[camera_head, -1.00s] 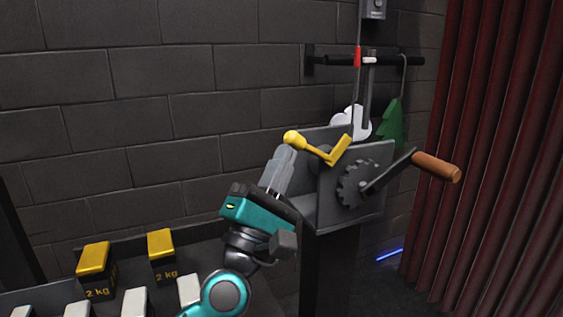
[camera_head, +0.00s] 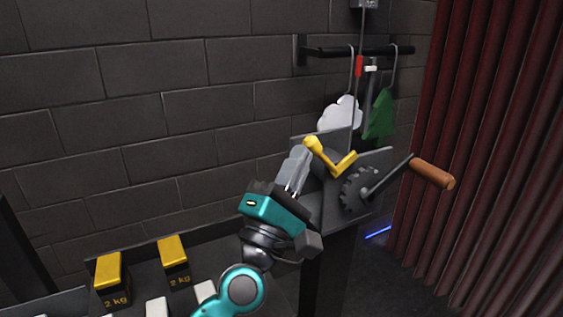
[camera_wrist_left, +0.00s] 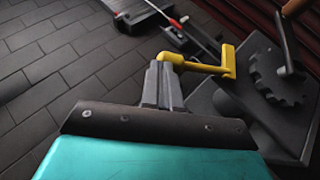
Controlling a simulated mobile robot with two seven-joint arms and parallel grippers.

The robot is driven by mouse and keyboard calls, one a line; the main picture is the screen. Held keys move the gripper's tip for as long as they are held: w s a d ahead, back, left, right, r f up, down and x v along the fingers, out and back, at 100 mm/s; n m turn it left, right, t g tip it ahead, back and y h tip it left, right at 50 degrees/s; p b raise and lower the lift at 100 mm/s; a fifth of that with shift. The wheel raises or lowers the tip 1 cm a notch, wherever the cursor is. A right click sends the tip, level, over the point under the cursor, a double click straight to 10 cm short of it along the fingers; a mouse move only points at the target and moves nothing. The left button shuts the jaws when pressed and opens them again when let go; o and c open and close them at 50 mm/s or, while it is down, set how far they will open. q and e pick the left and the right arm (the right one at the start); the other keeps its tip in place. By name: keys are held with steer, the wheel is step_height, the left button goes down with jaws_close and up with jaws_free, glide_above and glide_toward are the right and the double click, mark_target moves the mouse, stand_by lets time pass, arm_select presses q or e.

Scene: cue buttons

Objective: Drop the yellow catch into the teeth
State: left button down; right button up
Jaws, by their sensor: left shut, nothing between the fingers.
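The yellow catch (camera_head: 338,164) is a bent lever with a round knob, mounted on the grey winch housing (camera_head: 328,205). Its hooked end lies above and left of the dark toothed wheel (camera_head: 357,190); I cannot tell whether it touches the teeth. In the left wrist view the catch (camera_wrist_left: 205,66) has its bent end apart from the toothed wheel (camera_wrist_left: 272,75). My left gripper (camera_head: 300,158) is shut and empty, its fingertips right beside the knob. The left wrist view shows the closed fingers (camera_wrist_left: 161,72) by the knob. My right gripper is not in view.
A crank with an orange-brown handle (camera_head: 432,173) sticks out right of the wheel. A white cloud (camera_head: 340,114) and a green tree (camera_head: 380,115) hang behind from a black bar (camera_head: 360,51). Weights (camera_head: 112,280) stand lower left. A red curtain (camera_head: 490,150) closes the right side.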

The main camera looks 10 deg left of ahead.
mark_target(315, 139)
arm_select(q)
steer(key=r, duration=0.1)
steer(key=w+d+r+p, duration=0.1)
steer(key=d+r+p, duration=0.1)
steer(key=shift+w+d+r, duration=0.2)
steer(key=shift+w+r, duration=0.1)
steer(key=shift+w, duration=0.05)
steer(key=shift+w+d+r+p, duration=0.35)
steer(key=shift+w+d+p, duration=0.05)
steer(key=shift+d+p, duration=0.1)
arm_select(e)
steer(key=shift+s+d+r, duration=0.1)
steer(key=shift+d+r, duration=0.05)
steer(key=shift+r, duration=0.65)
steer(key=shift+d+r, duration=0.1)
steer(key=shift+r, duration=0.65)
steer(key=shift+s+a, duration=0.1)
